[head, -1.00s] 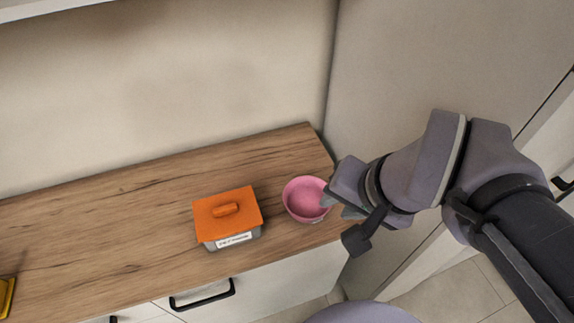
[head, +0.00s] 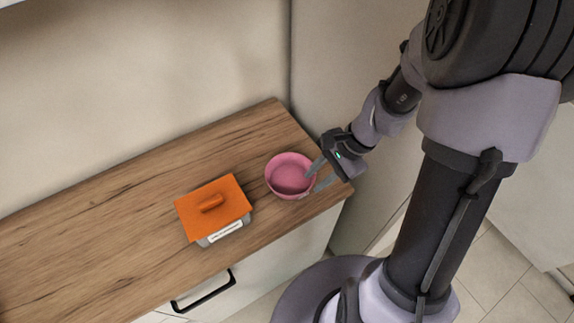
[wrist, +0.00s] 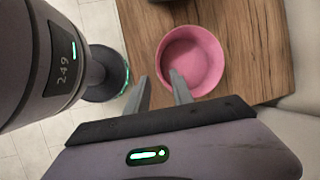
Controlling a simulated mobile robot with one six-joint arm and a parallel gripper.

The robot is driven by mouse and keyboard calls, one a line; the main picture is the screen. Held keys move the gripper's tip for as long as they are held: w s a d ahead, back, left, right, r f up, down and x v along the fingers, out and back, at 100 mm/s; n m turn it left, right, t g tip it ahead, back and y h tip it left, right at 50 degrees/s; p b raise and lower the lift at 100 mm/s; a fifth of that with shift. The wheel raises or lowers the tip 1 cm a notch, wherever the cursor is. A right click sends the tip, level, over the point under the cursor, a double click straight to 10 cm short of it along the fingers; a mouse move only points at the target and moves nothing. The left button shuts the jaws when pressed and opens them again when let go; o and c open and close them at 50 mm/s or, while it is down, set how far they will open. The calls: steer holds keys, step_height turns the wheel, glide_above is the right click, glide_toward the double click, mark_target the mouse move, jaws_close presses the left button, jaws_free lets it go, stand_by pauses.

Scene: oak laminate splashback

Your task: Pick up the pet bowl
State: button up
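The pink pet bowl (head: 285,180) stands upright on the wooden counter, near its right end and front edge. It also shows in the wrist view (wrist: 202,62). My gripper (head: 311,183) is at the bowl's right side with its two fingers apart. In the wrist view, my gripper (wrist: 158,76) has one fingertip over the bowl's inside and the other outside its wall, so the rim lies between them. I cannot tell whether either finger touches the bowl.
A grey container with an orange lid (head: 228,193) stands left of the bowl on the counter (head: 110,220). A tall pale panel (head: 345,70) rises beyond the counter's right end. A black drawer handle (head: 205,291) is on the front below. The counter's left part is clear.

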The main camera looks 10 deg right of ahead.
steer(key=b+x, duration=0.3)
steer(key=x, duration=0.3)
steer(key=shift+s+f, duration=0.15)
steer(key=shift+f, duration=0.1)
steer(key=shift+a+f, duration=0.2)
steer(key=shift+f, duration=0.15)
steer(key=shift+r, duration=0.1)
steer(key=shift+c, duration=0.5)
jaws_close()
